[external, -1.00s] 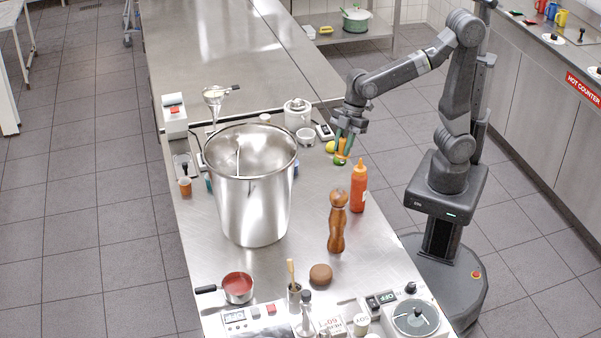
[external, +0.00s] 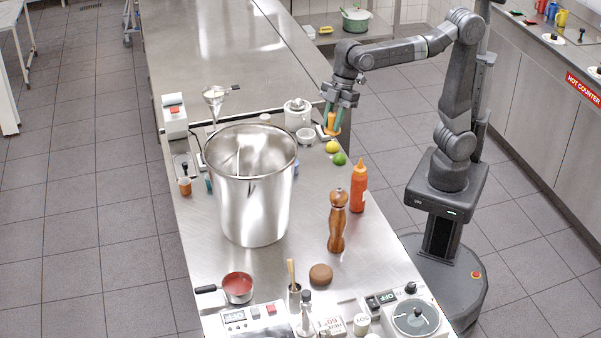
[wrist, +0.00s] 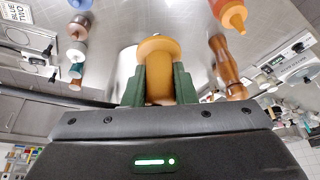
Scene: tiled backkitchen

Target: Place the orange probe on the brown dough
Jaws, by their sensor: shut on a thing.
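My gripper (external: 333,121) is shut on the orange probe (external: 331,124) and holds it above the far right part of the steel counter, over the lemon and lime. In the wrist view, the probe (wrist: 158,70) sits between the two green fingers of my gripper (wrist: 159,85), with its wide round end pointing away from the palm. The brown dough (external: 320,274) is a small round lump on the near part of the counter, well apart from the probe. I cannot make out the dough in the wrist view.
A large steel pot (external: 250,200) stands mid-counter. An orange sauce bottle (external: 358,188) and a tall wooden pepper mill (external: 337,222) stand between my gripper and the dough. A lemon (external: 332,147) and a lime (external: 340,159) lie below my gripper. A red-filled saucepan (external: 238,287) is left of the dough.

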